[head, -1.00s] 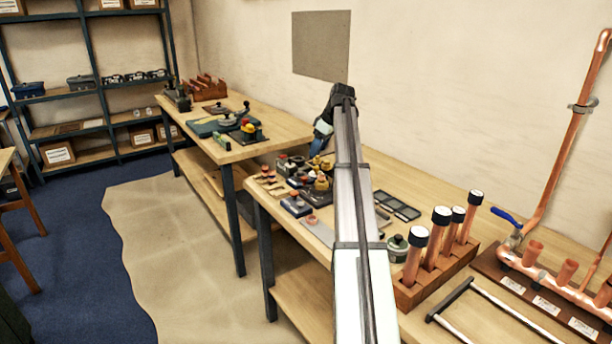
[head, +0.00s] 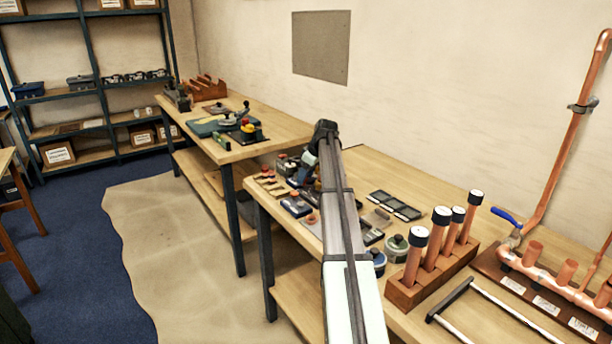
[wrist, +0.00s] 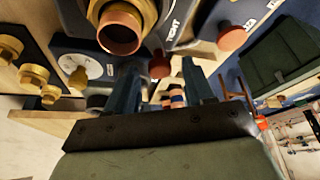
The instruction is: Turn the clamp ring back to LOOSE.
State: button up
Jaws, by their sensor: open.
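The clamp ring, a brass ring around a copper tube end (wrist: 118,30), is at the top of the wrist view. It is on a dark block (wrist: 178,28) with the word TIGHT printed beside it. A red-brown round knob (wrist: 160,66) lies near the word; I cannot tell whether it belongs to the ring. My gripper (wrist: 158,72) has its two fingers apart, with the knob showing between and beyond them. I see no contact with the ring. In the head view my arm hides the clamp ring and the fingers.
Brass fittings (wrist: 30,76) and a round white dial (wrist: 95,69) are left in the wrist view. In the head view, capped copper tubes (head: 432,250) stand in a wooden rack beside a copper manifold (head: 540,268).

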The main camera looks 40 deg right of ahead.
jog(key=shift+f, duration=0.1)
jog(key=shift+c, duration=0.3)
grip_shut()
dwell(0.4)
